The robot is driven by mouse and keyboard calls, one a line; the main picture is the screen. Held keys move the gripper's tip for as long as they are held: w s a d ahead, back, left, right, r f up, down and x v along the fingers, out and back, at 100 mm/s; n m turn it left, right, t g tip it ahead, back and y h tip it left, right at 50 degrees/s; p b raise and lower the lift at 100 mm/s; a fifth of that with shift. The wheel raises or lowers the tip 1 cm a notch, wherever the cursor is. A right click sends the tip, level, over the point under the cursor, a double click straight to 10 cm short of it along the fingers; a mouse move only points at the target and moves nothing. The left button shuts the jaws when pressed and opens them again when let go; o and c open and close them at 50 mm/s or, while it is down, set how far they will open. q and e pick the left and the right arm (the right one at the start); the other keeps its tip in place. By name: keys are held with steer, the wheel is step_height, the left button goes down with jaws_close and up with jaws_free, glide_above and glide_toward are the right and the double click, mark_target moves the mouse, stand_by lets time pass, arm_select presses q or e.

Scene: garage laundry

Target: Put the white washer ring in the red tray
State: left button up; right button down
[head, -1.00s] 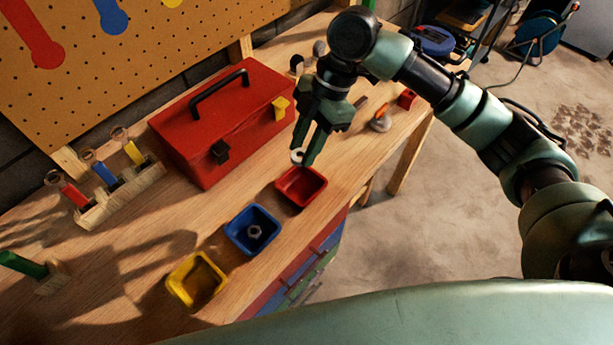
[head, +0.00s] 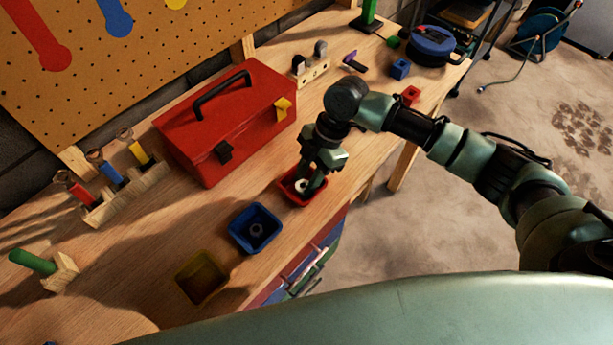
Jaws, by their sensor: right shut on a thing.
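The white washer ring (head: 300,186) shows at the fingertips of my right gripper (head: 308,186), inside the opening of the red tray (head: 287,194). My right gripper points down into the tray and is shut on the ring. The fingers hide part of the ring and part of the tray's inside. I cannot tell whether the ring touches the tray floor. My left gripper is not in view.
A blue tray (head: 238,241) holding a nut and a yellow tray (head: 190,290) stand nearer along the bench edge. A red toolbox (head: 190,150) stands behind the red tray. Small blocks and a blue round case (head: 432,41) lie at the far end.

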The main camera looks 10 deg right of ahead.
steer(key=shift+f, duration=0.1)
steer(key=c, duration=1.3)
jaws_free()
steer(key=shift+c, duration=0.2)
steer(key=shift+r, duration=0.2)
steer(key=shift+w+d+r, duration=0.1)
steer(key=shift+d+r, duration=0.05)
steer(key=shift+r, duration=0.2)
steer(key=b+v, duration=0.2)
steer(key=v, duration=0.9)
